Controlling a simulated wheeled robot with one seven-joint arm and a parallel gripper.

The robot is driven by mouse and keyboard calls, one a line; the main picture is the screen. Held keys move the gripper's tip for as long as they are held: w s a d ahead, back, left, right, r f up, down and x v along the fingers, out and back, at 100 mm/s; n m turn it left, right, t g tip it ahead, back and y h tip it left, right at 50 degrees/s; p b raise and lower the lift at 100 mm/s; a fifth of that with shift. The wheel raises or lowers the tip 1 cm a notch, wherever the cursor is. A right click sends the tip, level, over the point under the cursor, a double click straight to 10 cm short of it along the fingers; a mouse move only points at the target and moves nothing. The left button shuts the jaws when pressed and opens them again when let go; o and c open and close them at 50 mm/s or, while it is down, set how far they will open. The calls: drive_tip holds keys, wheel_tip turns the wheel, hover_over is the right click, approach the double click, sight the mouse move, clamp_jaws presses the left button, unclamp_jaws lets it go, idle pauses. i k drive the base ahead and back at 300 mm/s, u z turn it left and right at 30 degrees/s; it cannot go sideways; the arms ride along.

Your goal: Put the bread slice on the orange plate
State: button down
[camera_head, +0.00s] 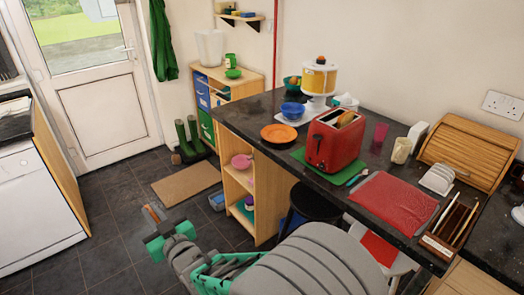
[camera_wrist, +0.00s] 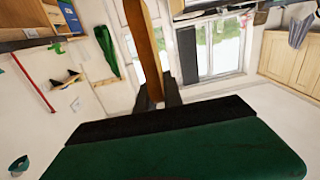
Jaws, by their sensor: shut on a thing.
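My gripper (camera_head: 157,228) is low at the left of the counter in the head view, out over the floor. It is shut on a bread slice (camera_head: 151,213), seen nearly edge-on. In the wrist view the slice (camera_wrist: 143,50) stands as a brown slab between the dark fingers (camera_wrist: 160,97). The orange plate (camera_head: 279,133) lies on the dark counter near its left edge, and looks empty. My gripper is apart from it, to its left and nearer the camera. The plate is not visible in the wrist view.
A red toaster (camera_head: 335,139) with bread in its slot stands right of the plate on a green mat (camera_head: 305,158). A blue bowl (camera_head: 292,111) sits just behind the plate. Wooden shelves (camera_head: 238,186) are under the counter's left end. A doormat (camera_head: 187,184) lies on the floor.

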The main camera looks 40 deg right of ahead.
sight(273, 140)
drive_tip(key=z, duration=0.9)
drive_tip(key=i, duration=1.55)
drive_tip(key=u, duration=1.05)
